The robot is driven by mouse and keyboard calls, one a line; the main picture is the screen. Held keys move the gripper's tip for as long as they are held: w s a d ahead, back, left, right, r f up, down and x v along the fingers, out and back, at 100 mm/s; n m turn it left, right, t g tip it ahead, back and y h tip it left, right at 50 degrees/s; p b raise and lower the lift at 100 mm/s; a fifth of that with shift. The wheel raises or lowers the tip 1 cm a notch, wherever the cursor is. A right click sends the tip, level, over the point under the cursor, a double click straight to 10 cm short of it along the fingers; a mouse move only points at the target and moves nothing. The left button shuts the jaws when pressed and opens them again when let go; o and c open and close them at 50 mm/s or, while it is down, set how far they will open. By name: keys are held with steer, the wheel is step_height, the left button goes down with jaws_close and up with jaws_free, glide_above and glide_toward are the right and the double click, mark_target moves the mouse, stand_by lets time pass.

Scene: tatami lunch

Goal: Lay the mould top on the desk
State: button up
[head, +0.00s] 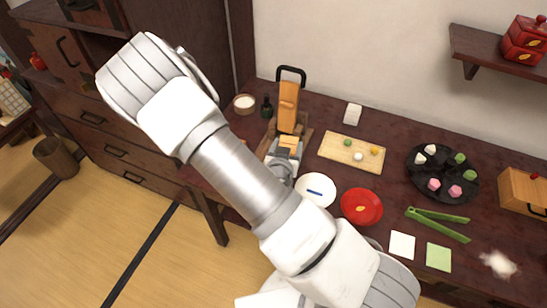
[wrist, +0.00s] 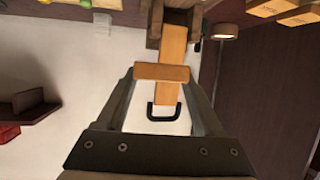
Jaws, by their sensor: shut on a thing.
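My gripper (wrist: 161,75) is shut on a small orange-brown wooden piece, which looks to be the mould top (wrist: 161,72). In the head view, the mould top (head: 289,142) shows beyond my wrist, over the left part of the dark red-brown desk (head: 398,136). Just behind it stands a wooden press with an orange upright arm (head: 288,106) and a black loop handle; the arm also shows in the wrist view (wrist: 170,52). My own arm covers the desk's front left. I cannot tell whether the mould top touches the press.
A wooden board (head: 338,150) with small sweets lies right of the press. A white bowl (head: 316,190), red dish (head: 361,207), green tongs (head: 440,231) and black plate (head: 425,190) stand further right. A dark bottle (head: 267,107) and round tub (head: 244,104) are at the left.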

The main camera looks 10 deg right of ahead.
steer(key=s, duration=0.1)
steer(key=s+d+m+g+h, duration=0.1)
steer(key=s+d+f+m+h, duration=0.1)
steer(key=s, duration=0.1)
steer(key=shift+s, duration=0.1)
steer(key=shift+f, duration=0.1)
steer(key=w+f+b, duration=0.1)
steer(key=b, duration=0.4)
steer(key=w+a+f+b, duration=0.1)
steer(key=b, duration=0.5)
steer(key=shift+w, duration=0.1)
steer(key=w+a+f+b, duration=0.1)
steer(key=w+b, duration=0.1)
steer(key=w+a+f+b, duration=0.1)
steer(key=w+f+b, duration=0.1)
steer(key=w+b, duration=0.1)
steer(key=w+a+f+b, duration=0.2)
steer(key=w+b, duration=0.1)
steer(key=shift+w, duration=0.1)
step_height(320, 180, down, 2)
steer(key=shift+w+f+b, duration=0.1)
steer(key=shift+f+b, duration=0.15)
steer(key=shift+b, duration=0.3)
steer(key=shift+f, duration=0.5)
